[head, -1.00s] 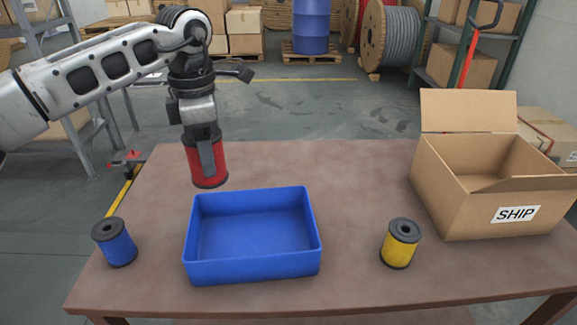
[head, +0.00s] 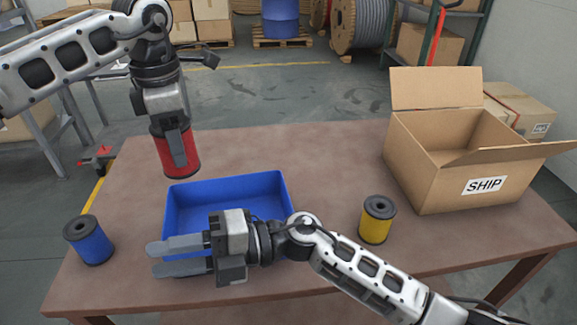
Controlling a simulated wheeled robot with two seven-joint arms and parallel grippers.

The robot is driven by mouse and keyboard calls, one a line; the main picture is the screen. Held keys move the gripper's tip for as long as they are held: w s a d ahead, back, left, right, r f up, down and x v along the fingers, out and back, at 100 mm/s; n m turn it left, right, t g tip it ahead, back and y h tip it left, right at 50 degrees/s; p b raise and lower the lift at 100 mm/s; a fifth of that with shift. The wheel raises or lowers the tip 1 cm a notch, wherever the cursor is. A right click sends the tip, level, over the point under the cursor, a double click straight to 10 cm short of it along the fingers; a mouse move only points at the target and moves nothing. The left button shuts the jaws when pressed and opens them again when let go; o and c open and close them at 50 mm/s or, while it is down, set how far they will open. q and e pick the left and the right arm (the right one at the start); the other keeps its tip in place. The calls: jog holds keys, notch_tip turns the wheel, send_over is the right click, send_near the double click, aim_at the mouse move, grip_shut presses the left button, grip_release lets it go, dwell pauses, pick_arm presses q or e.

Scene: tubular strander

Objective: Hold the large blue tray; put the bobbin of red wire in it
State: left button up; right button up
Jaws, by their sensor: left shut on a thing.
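The large blue tray (head: 228,184) sits on the brown table, empty where I can see in. My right arm and gripper hide its near part. My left gripper (head: 176,150) points down and is shut on the bobbin of red wire (head: 189,157). It holds the bobbin upright near the tray's far left corner; whether it is raised off the table is hard to tell. My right gripper (head: 164,257) is open, its two fingers apart and pointing left across the tray's near left part. I cannot tell whether the tray's wall lies between them.
A blue bobbin (head: 89,242) stands left of the tray, and a yellow bobbin (head: 376,222) stands right of it. An open cardboard box (head: 430,165) marked SHIP stands at the table's right. The table's far middle (head: 310,150) is clear.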

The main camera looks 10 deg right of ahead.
jog(key=w+f+n+h, duration=0.2)
jog(key=w+h, duration=0.2)
jog(key=h, duration=0.1)
jog(key=m+t+h, duration=0.2)
jog(key=h, duration=1.2)
send_near(289, 209)
jog(key=shift+w+a, duration=0.1)
jog(key=shift+w, duration=0.5)
jog(key=shift+f, duration=0.1)
notch_tip(289, 209, down, 12)
jog(key=shift+r, duration=0.2)
grip_shut()
